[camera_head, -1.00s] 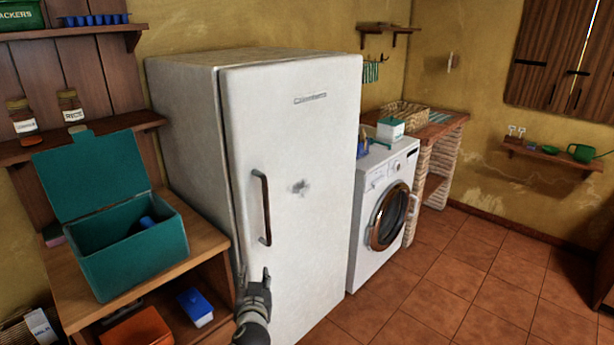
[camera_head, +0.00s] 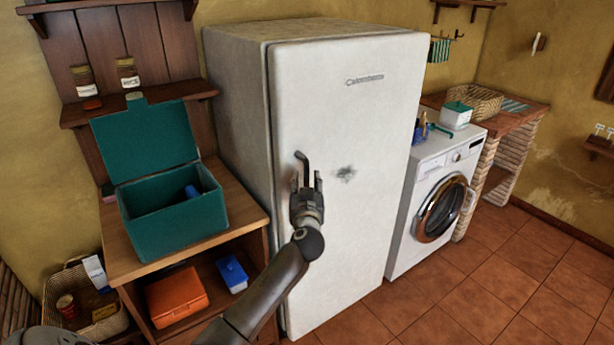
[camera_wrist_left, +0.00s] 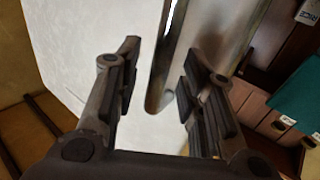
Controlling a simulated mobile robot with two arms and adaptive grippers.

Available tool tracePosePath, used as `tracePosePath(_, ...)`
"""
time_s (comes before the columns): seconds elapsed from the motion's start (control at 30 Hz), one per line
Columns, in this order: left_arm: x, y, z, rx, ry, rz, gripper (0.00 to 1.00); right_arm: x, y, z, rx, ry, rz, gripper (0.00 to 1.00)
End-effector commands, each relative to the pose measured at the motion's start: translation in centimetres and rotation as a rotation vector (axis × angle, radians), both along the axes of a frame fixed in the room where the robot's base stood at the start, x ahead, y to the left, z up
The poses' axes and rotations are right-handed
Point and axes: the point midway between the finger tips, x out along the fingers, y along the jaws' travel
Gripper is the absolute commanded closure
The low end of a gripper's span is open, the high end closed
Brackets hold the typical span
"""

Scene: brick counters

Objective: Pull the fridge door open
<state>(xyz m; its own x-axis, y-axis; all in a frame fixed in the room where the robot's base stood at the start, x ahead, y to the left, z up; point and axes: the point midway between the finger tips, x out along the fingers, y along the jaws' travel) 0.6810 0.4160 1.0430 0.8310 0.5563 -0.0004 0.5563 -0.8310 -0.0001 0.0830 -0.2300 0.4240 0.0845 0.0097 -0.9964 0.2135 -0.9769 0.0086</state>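The white fridge (camera_head: 340,120) stands against the wall with its door (camera_head: 350,220) shut. The dark vertical handle (camera_head: 302,158) is on the left side of the door; in the head view my gripper hides its lower part. My left gripper (camera_head: 307,180) is open in front of the door at the handle. In the left wrist view the handle (camera_wrist_left: 160,90) runs between the spread fingers of the left gripper (camera_wrist_left: 160,88), and I see no firm grip on it. My right gripper is not in view.
A wooden shelf unit (camera_head: 240,218) with an open teal box (camera_head: 175,225) stands close at the left of the fridge. A washing machine (camera_head: 430,205) stands at its right. The tiled floor (camera_head: 450,300) in front is clear.

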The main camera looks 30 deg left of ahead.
Motion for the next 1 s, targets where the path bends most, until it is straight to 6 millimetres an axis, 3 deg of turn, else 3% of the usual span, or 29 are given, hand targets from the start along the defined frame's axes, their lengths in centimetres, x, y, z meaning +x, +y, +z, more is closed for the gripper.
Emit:
tracePosePath(0.2, 1.6, 1.0, 0.1, 0.002, 0.000, 0.000, 0.63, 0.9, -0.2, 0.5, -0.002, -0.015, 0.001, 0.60)
tracePosePath(0.57, 1.9, 1.3, -0.1, 0.001, 0.001, -0.001, 0.63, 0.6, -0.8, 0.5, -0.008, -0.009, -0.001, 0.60)
tracePosePath(0.87, 1.9, 1.2, -0.1, 0.000, 0.001, -0.001, 0.97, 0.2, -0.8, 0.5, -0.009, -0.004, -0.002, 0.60)
tracePosePath(1.0, 1.9, 1.2, -0.1, 0.000, 0.001, -0.001, 1.00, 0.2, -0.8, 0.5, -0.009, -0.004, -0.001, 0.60)
